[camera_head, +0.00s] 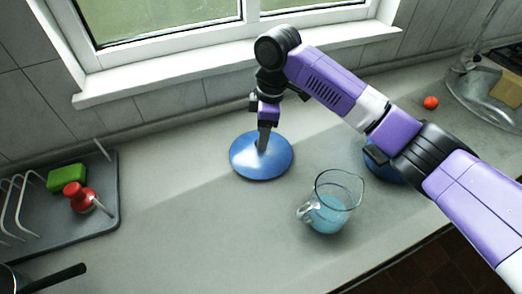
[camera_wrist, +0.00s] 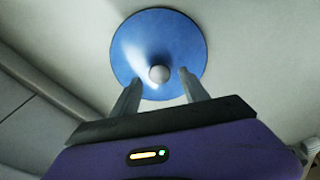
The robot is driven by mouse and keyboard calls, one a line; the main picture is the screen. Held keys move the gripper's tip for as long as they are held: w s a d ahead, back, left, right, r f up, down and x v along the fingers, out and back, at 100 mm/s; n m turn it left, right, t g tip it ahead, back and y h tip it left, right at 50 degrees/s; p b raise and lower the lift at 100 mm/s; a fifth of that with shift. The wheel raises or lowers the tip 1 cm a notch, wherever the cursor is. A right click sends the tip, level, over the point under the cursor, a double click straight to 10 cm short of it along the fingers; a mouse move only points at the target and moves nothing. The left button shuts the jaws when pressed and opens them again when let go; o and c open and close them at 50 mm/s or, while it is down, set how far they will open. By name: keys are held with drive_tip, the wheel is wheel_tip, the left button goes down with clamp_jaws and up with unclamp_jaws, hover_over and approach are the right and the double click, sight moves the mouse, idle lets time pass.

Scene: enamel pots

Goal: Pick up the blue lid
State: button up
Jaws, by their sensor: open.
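The blue lid (camera_head: 262,168) lies on the grey counter below the window in the head view. It is a shallow round disc, and the wrist view shows the same lid (camera_wrist: 135,45) with a pale round knob (camera_wrist: 159,74) at its middle. My gripper (camera_head: 263,145) points down over the lid. In the wrist view the two fingers of my gripper (camera_wrist: 158,88) are apart, one on each side of the knob, with visible gaps. The head view hides the knob behind the fingers. I cannot tell whether the fingertips touch the lid.
A glass jug (camera_head: 330,202) with blue liquid stands right of the lid. Another blue object (camera_head: 383,166) is partly hidden behind my arm. A drying rack (camera_head: 110,205) with a green sponge (camera_head: 67,178) and a red-headed item (camera_head: 78,194) is at left. A red ball (camera_head: 431,102) lies at right.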

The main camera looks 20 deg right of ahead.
sight(245, 157)
drive_tip(key=shift+a+f, duration=0.1)
drive_tip(key=shift+f, duration=1.45)
drive_tip(key=shift+c, duration=0.2)
clamp_jaws()
drive_tip(key=shift+r, duration=0.1)
